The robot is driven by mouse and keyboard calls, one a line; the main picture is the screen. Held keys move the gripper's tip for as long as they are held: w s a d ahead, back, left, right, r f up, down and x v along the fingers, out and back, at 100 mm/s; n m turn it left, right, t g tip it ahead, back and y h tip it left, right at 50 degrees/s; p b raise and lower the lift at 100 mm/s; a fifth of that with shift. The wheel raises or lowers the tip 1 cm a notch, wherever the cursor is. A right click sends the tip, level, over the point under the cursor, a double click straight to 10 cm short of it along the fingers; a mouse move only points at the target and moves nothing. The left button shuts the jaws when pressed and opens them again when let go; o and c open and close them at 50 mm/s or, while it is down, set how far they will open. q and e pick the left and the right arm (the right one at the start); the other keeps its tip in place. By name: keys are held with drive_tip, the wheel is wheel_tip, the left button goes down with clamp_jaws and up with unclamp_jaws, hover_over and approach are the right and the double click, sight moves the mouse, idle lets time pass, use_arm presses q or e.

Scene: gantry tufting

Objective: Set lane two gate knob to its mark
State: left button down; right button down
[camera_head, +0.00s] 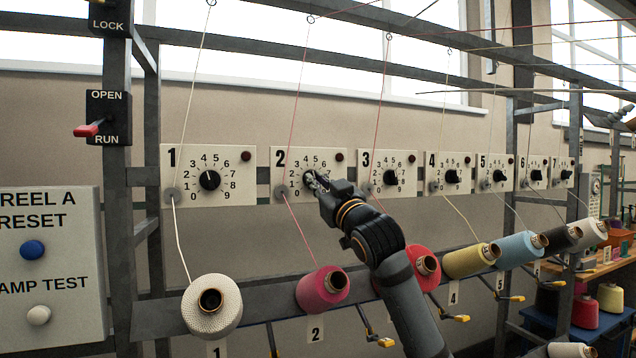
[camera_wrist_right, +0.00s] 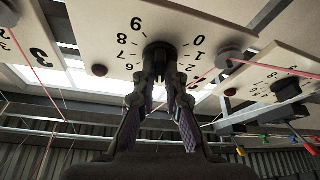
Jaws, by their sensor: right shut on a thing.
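The lane two plate (camera_head: 280,190) is cream, with a black 2, a dial numbered 0 to 9 and a dark red lamp at its upper right. Its black gate knob (camera_wrist_right: 160,48) sits between the fingers of my right gripper (camera_wrist_right: 160,78) in the right wrist view, where the plate appears upside down. In the head view my right gripper (camera_head: 318,182) covers most of the knob. It is shut on the knob. The knob's pointer is hidden, so I cannot tell its setting, and I cannot make out a separate mark. My left gripper is not in view.
The lane one plate (camera_head: 232,193) and lane three plate (camera_head: 407,162) flank it closely. A pink thread (camera_head: 299,216) runs past the dial's left side to a magenta cone (camera_head: 313,290). Several cones line the rail below. A reset panel (camera_head: 60,220) stands far left.

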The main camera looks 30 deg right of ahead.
drive_tip(key=shift+d+r+n+g+y+p, duration=0.15)
drive_tip(key=shift+n+g+y+p, duration=0.8)
drive_tip(key=shift+n+p, duration=2.95)
drive_tip(key=shift+a+r+n+g+y+p, duration=0.2)
drive_tip(key=shift+n+g+p, duration=1.3)
drive_tip(key=shift+n+p, duration=2.4)
drive_tip(key=shift+d+r+n+g+y+p, duration=0.15)
drive_tip(key=shift+n+g+y+p, duration=0.8)
drive_tip(key=shift+n+p, duration=2.95)
drive_tip(key=shift+n+g+h+b, duration=0.3)
drive_tip(key=shift+n+b, duration=0.7)
drive_tip(key=c, duration=1.4)
unclamp_jaws()
drive_tip(key=shift+f, duration=0.1)
